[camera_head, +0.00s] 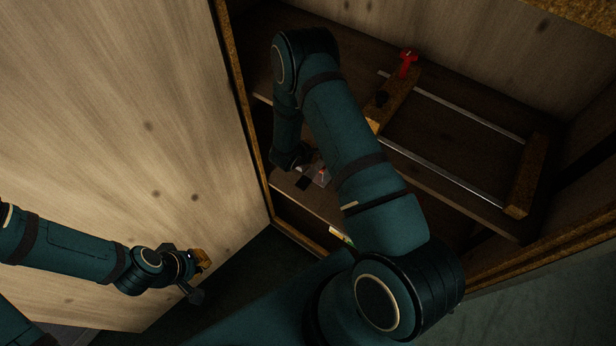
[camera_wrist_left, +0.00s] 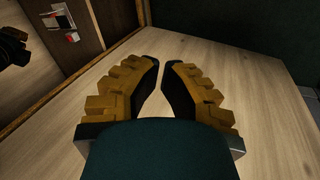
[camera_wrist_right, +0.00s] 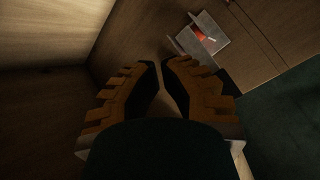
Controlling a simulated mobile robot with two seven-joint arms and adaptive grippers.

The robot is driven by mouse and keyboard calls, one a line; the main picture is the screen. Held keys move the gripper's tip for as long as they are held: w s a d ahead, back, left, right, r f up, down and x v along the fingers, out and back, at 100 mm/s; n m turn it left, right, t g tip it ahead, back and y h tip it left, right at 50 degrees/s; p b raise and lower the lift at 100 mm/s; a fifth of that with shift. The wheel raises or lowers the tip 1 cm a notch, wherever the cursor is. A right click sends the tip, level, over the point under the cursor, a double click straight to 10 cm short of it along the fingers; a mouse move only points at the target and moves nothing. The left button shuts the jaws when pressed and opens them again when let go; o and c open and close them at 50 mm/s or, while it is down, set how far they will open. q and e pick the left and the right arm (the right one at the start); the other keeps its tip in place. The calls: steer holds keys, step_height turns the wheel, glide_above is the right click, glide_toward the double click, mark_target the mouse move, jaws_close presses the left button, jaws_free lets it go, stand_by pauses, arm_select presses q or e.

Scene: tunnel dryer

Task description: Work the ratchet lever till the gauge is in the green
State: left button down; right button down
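A small grey metal box with a red mark on its face (camera_wrist_right: 207,38), perhaps the gauge, sits on the brown wood at the upper right of the right wrist view; its reading is too small to tell. It also shows in the head view (camera_head: 321,174) and left wrist view (camera_wrist_left: 72,37). My right gripper (camera_wrist_right: 161,66) is empty, its fingers a little apart, short of the box; in the head view its arm partly hides that area. My left gripper (camera_head: 199,268) is empty, fingers apart, over the pale wooden panel. I cannot make out the ratchet lever for certain.
The pale panel (camera_head: 130,130) stands at left. Dark floor lies between panel and cabinet.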

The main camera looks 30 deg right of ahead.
steer(key=b, duration=0.5)
glide_above(308, 175)
step_height(308, 175, down, 8)
steer(key=shift+r, duration=0.1)
steer(key=shift+f+b, duration=0.3)
steer(key=shift+f, duration=0.05)
steer(key=shift+f, duration=0.1)
stand_by(0.8)
steer(key=shift+f+b, duration=0.35)
steer(key=shift+b, duration=0.1)
steer(key=shift+s+a+f, duration=0.1)
steer(key=shift+a+f, duration=0.05)
steer(key=shift+f, duration=0.75)
steer(key=shift+a+f, duration=0.1)
steer(key=shift+f, duration=0.75)
stand_by(1.6)
steer(key=shift+r, duration=0.1)
steer(key=shift+r+p, duration=0.85)
steer(key=shift+r, duration=0.7)
steer(key=shift+d+r, duration=0.15)
steer(key=shift+r, duration=0.4)
